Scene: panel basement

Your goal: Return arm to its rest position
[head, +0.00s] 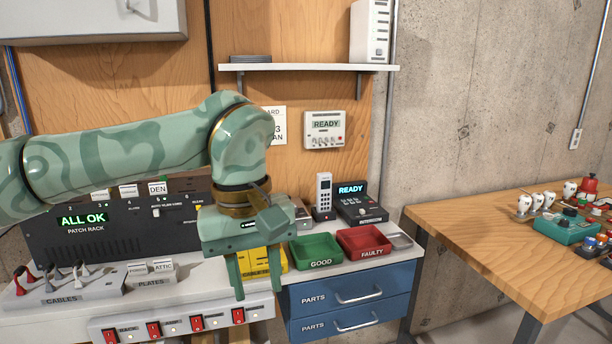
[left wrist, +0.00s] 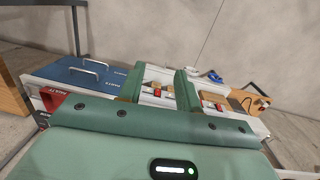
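My left arm comes in from the left in the head view, bends down at the wrist and hangs over the bench. My left gripper (head: 258,292) points down in front of the yellow bin, its two fingers apart with nothing held between them. In the left wrist view the gripper (left wrist: 160,70) also shows spread fingers, with the red-switch strip beyond the gap. My right arm and right gripper are in neither view.
The patch rack (head: 110,228) reads ALL OK behind the arm. Blue drawers (head: 350,282) and a switch strip (head: 180,322) are below. A wooden table (head: 480,235) stands at right.

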